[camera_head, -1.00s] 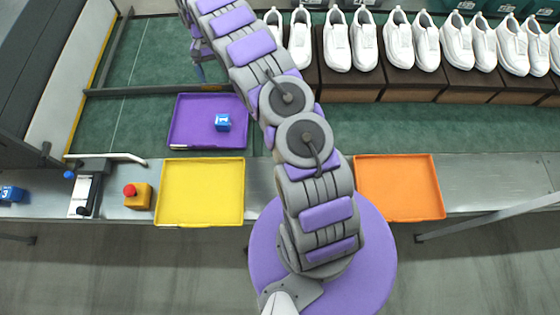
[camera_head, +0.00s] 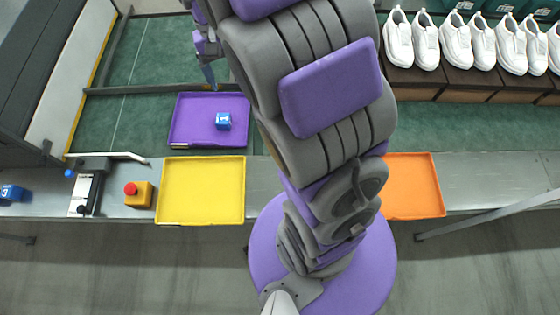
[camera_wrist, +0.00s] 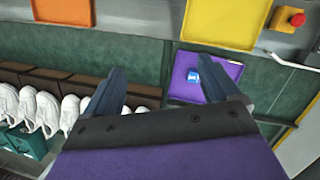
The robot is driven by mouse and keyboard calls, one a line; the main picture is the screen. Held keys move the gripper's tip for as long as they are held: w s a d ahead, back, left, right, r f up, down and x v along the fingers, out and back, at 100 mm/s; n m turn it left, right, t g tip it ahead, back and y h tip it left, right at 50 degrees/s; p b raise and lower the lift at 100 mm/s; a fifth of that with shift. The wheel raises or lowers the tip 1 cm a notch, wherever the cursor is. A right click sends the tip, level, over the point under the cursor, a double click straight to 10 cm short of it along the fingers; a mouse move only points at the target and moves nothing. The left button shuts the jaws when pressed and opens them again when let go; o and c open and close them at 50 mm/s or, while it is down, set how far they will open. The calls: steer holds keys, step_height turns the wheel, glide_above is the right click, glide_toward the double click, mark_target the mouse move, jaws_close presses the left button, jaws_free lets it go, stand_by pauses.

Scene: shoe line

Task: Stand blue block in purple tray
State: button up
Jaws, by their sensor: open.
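A small blue block (camera_head: 223,121) with a white mark rests inside the purple tray (camera_head: 185,128), right of its middle. It also shows in the wrist view (camera_wrist: 193,77), inside the same purple tray (camera_wrist: 182,88). I cannot tell for certain whether it stands upright or lies on a side. My gripper (camera_wrist: 163,80) is open, with its two fingers wide apart and nothing between them. In the head view, a finger of it shows beyond the purple tray, apart from the block; most of the gripper is hidden by my arm.
A yellow tray (camera_head: 200,192) and a partly hidden orange tray (camera_head: 413,190) lie on the grey bench. A red button on a yellow box (camera_head: 139,194) and another blue block (camera_head: 11,193) sit at left. White shoes (camera_head: 457,40) line brown boxes at upper right.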

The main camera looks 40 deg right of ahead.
steer(key=s+a+n, duration=0.1)
steer(key=s+a, duration=0.1)
steer(key=s, duration=1)
steer(key=s+a+n, duration=0.2)
steer(key=s, duration=1)
steer(key=shift+s+f+t, duration=0.3)
steer(key=shift+s+t, duration=0.1)
